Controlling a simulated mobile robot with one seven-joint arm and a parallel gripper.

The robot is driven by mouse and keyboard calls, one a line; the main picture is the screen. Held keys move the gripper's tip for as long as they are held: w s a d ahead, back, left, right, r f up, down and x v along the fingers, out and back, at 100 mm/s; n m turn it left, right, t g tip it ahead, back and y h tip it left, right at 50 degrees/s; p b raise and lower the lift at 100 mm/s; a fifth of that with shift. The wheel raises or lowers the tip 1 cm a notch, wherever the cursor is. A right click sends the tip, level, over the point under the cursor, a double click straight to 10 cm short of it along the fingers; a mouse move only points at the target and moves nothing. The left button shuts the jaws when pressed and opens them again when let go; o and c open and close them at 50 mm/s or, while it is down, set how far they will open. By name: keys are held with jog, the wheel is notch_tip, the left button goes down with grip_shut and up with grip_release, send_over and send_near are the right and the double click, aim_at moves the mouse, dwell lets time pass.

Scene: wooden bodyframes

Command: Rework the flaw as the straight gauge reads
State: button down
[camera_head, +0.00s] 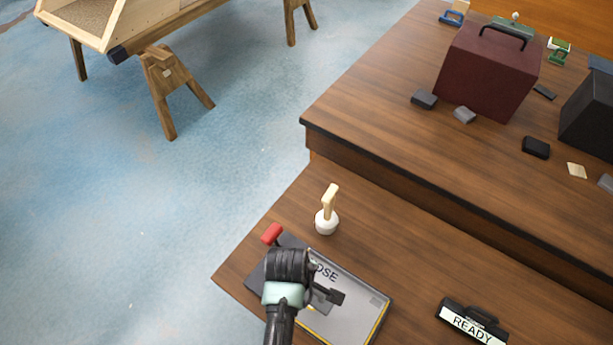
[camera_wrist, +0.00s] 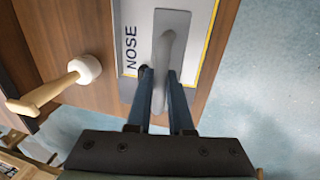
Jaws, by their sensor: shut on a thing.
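A flat grey plate tool (camera_wrist: 172,20) with a curved grey handle (camera_wrist: 165,48) lies over a pale board (camera_wrist: 142,14) marked NOSE in the wrist view. My gripper (camera_wrist: 160,82) is shut on that handle, one finger on each side. In the head view the NOSE board (camera_head: 352,312) lies on the near bench, partly hidden by my arm. It has a yellow line along its edge. A white-headed tool with a wooden handle (camera_head: 327,215) stands beside the board; it also shows in the wrist view (camera_wrist: 86,70). I cannot pick out the flaw or the straight gauge.
A red piece (camera_head: 271,234) sits at the board's far left corner. A READY sign (camera_head: 472,322) stands to the right. The raised bench (camera_head: 400,100) holds a maroon box (camera_head: 487,72), a black box (camera_head: 590,115) and small blocks. A wooden trestle (camera_head: 170,85) stands on the open blue floor.

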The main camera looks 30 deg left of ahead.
notch_tip(320, 180, up, 2)
jog(key=shift+d+r+p, duration=0.1)
jog(key=shift+p, duration=0.5)
jog(key=s+d+r+p, duration=0.1)
jog(key=s+d+p, duration=0.2)
jog(key=s+p, duration=0.4)
jog(key=shift+s+r, duration=0.4)
jog(key=shift+s, duration=0.3)
